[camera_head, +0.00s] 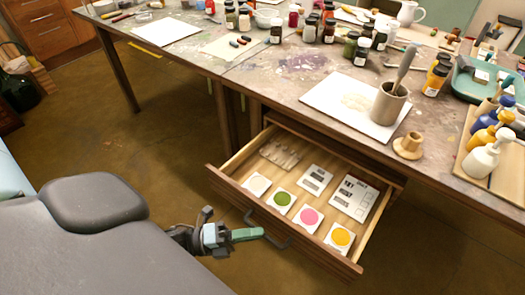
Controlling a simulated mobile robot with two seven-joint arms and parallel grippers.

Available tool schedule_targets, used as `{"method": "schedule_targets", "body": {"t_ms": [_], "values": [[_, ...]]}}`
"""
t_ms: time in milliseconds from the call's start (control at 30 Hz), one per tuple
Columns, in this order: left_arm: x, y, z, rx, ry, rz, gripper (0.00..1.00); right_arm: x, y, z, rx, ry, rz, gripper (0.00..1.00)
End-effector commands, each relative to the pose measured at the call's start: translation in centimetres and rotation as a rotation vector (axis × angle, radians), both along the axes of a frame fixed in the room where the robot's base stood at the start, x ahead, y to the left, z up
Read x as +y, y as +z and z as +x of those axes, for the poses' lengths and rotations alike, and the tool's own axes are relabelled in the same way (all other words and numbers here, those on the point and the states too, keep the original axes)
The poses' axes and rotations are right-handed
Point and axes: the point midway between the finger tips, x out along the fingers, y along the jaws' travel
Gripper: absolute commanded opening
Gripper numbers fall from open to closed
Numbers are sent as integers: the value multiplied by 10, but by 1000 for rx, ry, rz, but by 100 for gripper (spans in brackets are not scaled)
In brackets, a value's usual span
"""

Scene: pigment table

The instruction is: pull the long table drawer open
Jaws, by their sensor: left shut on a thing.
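The long table drawer (356,269) stands pulled out from under the table, with its inside in view. Its dark bar handle (280,243) runs along the front panel. My left gripper (255,233) is at the left part of this handle and shut on it. In the drawer lie cards with green, pink and yellow round swatches, a pale swatch, printed cards and a clear tray (281,155). My right gripper does not show.
The paint-stained table (260,75) carries several jars, a mortar with pestle (388,104) on a white sheet, a wooden stand (408,146) and pump bottles (483,158) at the right. Brown floor lies clear left of the drawer.

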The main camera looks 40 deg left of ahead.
Motion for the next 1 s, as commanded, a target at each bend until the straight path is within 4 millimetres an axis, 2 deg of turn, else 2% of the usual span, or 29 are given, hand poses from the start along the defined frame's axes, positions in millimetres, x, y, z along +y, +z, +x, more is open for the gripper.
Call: {"method": "schedule_targets", "body": {"t_ms": [200, 567, 600, 733, 1000], "values": [[0, 1, -11, -1, 0, -1, 0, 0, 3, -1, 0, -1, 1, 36], [0, 0, -12, -1, 0, -1, 0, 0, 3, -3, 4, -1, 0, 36], [0, 0, -12, -1, 0, -1, 15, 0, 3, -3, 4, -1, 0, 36], [0, 0, -12, -1, 0, -1, 32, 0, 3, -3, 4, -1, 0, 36], [1, 0, -12, -1, 0, -1, 33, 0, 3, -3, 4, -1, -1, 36]]}}
